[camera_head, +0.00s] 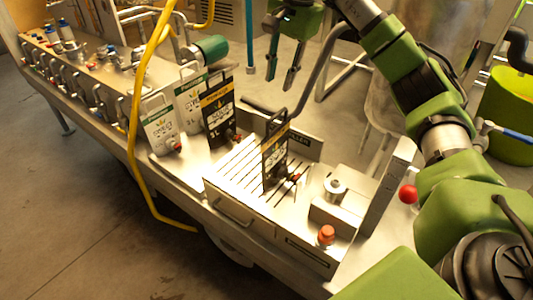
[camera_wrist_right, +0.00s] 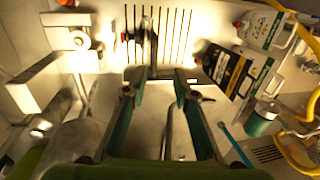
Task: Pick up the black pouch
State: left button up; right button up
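A black pouch (camera_head: 275,158) with a yellowish label and a loop handle stands upright on the slotted metal plate of the press. In the right wrist view this pouch (camera_wrist_right: 150,48) shows nearly edge-on, beyond my fingertips. A second black pouch (camera_head: 217,110) stands at the left beside white pouches; it also shows in the right wrist view (camera_wrist_right: 238,72). My right gripper (camera_head: 283,68) is open and empty, behind and above the slotted plate, apart from the pouches. Its two green fingers (camera_wrist_right: 155,88) are spread in the wrist view. My left gripper is not in view.
Two white pouches (camera_head: 160,127) stand left of the second black pouch. A red button (camera_head: 327,234) and a round metal fitting (camera_head: 336,187) are right of the slotted plate. A yellow hose (camera_head: 133,120) hangs across the trailer's front. Valves and pipes line the far left.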

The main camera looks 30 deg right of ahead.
send_over(276, 115)
notch_tip(276, 115, down, 7)
jog(key=shift+s+a+f+p, duration=0.1)
jog(key=shift+s+f+p, duration=0.05)
jog(key=shift+f+p, duration=0.45)
jog(key=shift+s+f+p, duration=0.15)
jog(key=shift+f+p, duration=0.3)
jog(key=shift+f, duration=0.1)
jog(key=f, duration=0.1)
jog(key=f+p, duration=0.1)
jog(key=f, duration=0.1)
jog(key=shift+w+f, duration=0.1)
jog(key=shift+w, duration=0.25)
jog(key=shift+f, duration=0.2)
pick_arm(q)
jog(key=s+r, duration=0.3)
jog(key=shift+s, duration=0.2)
pick_arm(e)
grip_shut()
